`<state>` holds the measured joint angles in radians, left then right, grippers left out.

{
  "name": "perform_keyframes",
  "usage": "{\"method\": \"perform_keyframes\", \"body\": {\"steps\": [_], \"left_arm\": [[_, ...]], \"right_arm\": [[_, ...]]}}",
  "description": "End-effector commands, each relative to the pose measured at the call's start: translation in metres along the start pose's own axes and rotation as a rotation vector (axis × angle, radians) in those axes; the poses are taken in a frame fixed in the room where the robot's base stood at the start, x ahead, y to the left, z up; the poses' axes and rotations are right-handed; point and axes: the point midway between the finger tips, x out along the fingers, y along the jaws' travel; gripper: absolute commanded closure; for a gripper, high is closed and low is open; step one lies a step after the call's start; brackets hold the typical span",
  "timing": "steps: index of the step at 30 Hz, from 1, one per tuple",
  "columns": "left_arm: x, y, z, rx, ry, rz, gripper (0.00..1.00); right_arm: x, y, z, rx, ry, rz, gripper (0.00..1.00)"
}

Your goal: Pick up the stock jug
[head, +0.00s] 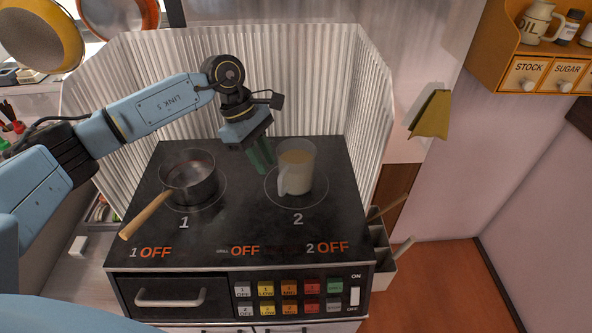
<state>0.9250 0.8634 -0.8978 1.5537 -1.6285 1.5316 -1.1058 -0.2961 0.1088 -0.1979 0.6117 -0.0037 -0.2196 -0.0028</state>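The stock jug (296,172) is a white-handled jug with tan liquid in it, standing upright on the ring marked 2 at the right of the black cooktop (240,222). Its handle faces the front left. My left gripper (262,160) points down just left of and behind the jug, with its green fingers apart from each other. No thing shows between the fingers. Whether a finger touches the jug's side cannot be made out. My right gripper does not show.
A saucepan (190,180) with a wooden handle sits on the ring marked 1. A corrugated splash guard (355,110) stands around the back and sides. Front buttons (288,298) line the cooker. A spice shelf (540,75) hangs at the upper right.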

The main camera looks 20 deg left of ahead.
Motion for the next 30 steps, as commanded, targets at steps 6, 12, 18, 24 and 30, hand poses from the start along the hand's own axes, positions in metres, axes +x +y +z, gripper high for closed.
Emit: {"method": "perform_keyframes", "body": {"steps": [6,12,18,24,30], "left_arm": [[0.022,0.0,0.0,-0.001,-0.002,0.0,0.78],[0.037,0.0,0.001,-0.001,-0.003,-0.001,0.78],[0.069,0.0,0.001,-0.002,-0.003,-0.003,0.78],[0.076,0.001,0.001,-0.001,-0.002,0.002,0.78],[0.076,0.0,0.001,-0.001,-0.002,0.002,0.93]], "right_arm": [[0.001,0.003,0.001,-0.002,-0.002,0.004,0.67],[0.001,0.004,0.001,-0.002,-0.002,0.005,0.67],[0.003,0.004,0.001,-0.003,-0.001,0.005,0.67],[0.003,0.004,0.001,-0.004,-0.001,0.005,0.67],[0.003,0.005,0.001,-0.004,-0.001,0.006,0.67]]}}
